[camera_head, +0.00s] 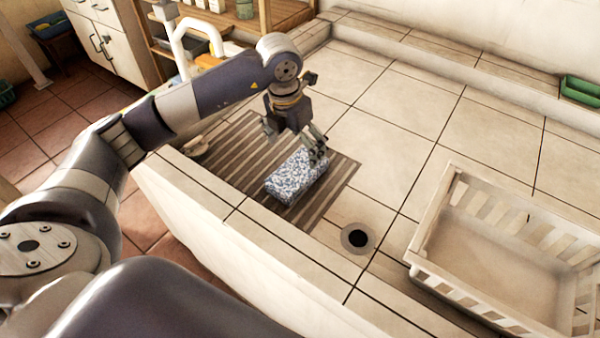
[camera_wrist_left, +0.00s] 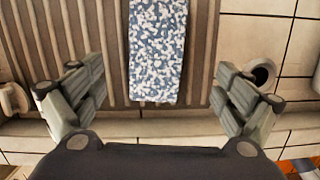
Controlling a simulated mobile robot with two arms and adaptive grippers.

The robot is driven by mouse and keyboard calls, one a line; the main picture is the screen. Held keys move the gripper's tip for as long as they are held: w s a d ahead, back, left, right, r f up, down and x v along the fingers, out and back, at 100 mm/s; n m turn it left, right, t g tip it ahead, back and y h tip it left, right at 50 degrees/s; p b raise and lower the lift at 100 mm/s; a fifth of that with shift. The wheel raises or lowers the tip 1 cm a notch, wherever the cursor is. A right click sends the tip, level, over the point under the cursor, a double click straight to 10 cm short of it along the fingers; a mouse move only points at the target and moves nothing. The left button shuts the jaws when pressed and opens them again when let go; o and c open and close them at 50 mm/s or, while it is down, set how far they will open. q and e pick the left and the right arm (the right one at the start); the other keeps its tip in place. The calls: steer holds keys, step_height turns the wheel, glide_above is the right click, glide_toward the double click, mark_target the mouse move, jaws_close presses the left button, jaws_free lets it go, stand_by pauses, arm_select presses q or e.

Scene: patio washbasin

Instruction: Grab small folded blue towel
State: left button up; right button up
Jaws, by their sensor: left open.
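The small folded blue towel (camera_head: 297,176) has a blue and white speckled pattern and lies on a striped brown mat (camera_head: 231,155) in the tiled basin. My left gripper (camera_head: 297,143) is above the towel's far end, pointing down, open and empty. In the left wrist view the towel (camera_wrist_left: 157,50) runs lengthwise between the two spread fingers of the left gripper (camera_wrist_left: 157,100), with a gap on each side. My right gripper is not in view.
A white slatted crate (camera_head: 437,270) stands at the right in the basin. A dark drain hole (camera_head: 357,238) is near the mat. The basin's raised front wall (camera_head: 200,180) runs along the near side. A green tray (camera_head: 580,91) sits on the far ledge. The middle tiles are clear.

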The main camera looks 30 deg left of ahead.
mark_target(298, 170)
arm_select(q)
steer(key=f, duration=0.5)
steer(key=shift+w+f, duration=0.15)
steer(key=shift+w, duration=0.2)
step_height(298, 170, down, 4)
steer(key=shift+w+a+f+p, duration=0.1)
steer(key=shift+f+p, duration=0.05)
steer(key=shift+p, duration=0.6)
steer(key=shift+w+f, duration=0.1)
steer(key=shift+f, duration=0.35)
steer(key=c, duration=1.3)
